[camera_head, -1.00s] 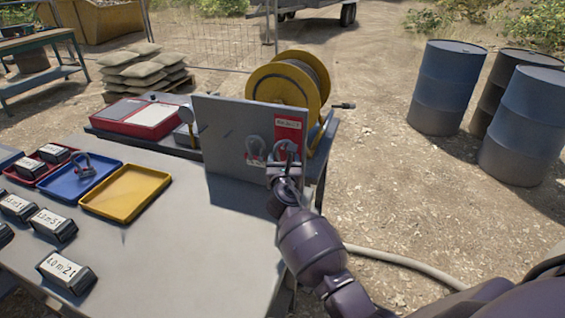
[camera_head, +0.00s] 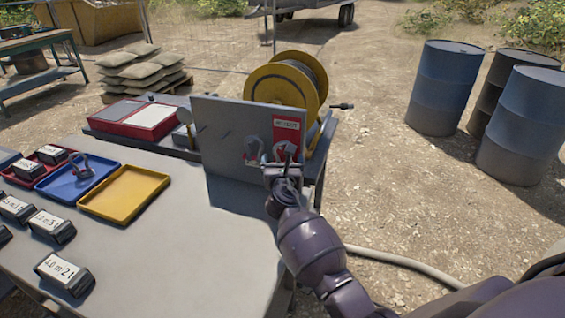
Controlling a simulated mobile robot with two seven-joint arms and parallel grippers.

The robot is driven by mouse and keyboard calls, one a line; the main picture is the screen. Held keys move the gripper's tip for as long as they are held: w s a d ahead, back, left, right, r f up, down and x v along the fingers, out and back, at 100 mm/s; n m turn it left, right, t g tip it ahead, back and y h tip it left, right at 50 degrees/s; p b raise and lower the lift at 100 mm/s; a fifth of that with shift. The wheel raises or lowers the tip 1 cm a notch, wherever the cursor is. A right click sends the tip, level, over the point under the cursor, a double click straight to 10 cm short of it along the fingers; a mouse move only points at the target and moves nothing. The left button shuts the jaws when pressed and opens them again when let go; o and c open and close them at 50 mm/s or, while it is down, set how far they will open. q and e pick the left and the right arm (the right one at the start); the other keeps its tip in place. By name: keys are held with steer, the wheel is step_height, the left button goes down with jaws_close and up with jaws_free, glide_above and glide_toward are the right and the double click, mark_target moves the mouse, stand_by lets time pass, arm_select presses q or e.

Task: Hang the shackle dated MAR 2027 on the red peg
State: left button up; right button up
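An upright grey board (camera_head: 222,143) stands at the table's right end and carries a red panel (camera_head: 287,124) with a white label that seems to read REJECT. A grey shackle (camera_head: 252,147) hangs on the board just left of the panel. My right gripper (camera_head: 280,164) is in front of the panel's lower part. A small grey, bow-like shape (camera_head: 285,150) shows at its fingertips, probably another shackle. The fingers are too small and covered to judge, and the red peg is hidden or not distinct. Another shackle (camera_head: 82,167) stands in the blue tray (camera_head: 75,184). No date is readable. My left gripper is out of view.
A yellow tray (camera_head: 124,192) is empty. Several black weight-marked blocks (camera_head: 64,272) lie at the left of the table (camera_head: 170,255). A yellow hose reel (camera_head: 285,84) stands behind the board. Blue barrels (camera_head: 442,87) stand at the right. The table's middle is clear.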

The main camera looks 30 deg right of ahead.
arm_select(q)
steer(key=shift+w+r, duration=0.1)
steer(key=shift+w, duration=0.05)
arm_select(e)
steer(key=shift+s, duration=0.1)
steer(key=p+v, duration=0.1)
steer(key=v, duration=1)
steer(key=s+f+m+g+y, duration=0.2)
steer(key=s+f+m+y, duration=0.3)
steer(key=s+f+m, duration=0.75)
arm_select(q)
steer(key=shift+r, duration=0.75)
arm_select(e)
steer(key=s+a+f+m+g+y, duration=0.1)
steer(key=s+f+m+y, duration=0.1)
steer(key=s+m, duration=0.5)
steer(key=s+a+f+m+g+y, duration=0.1)
steer(key=s+f+m, duration=0.2)
steer(key=s+m, duration=0.5)
steer(key=shift+f+m+y, duration=0.35)
steer(key=shift+m+y, duration=0.05)
steer(key=shift+m, duration=0.35)
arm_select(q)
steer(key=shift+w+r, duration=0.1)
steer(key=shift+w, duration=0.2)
arm_select(e)
steer(key=shift+s, duration=0.1)
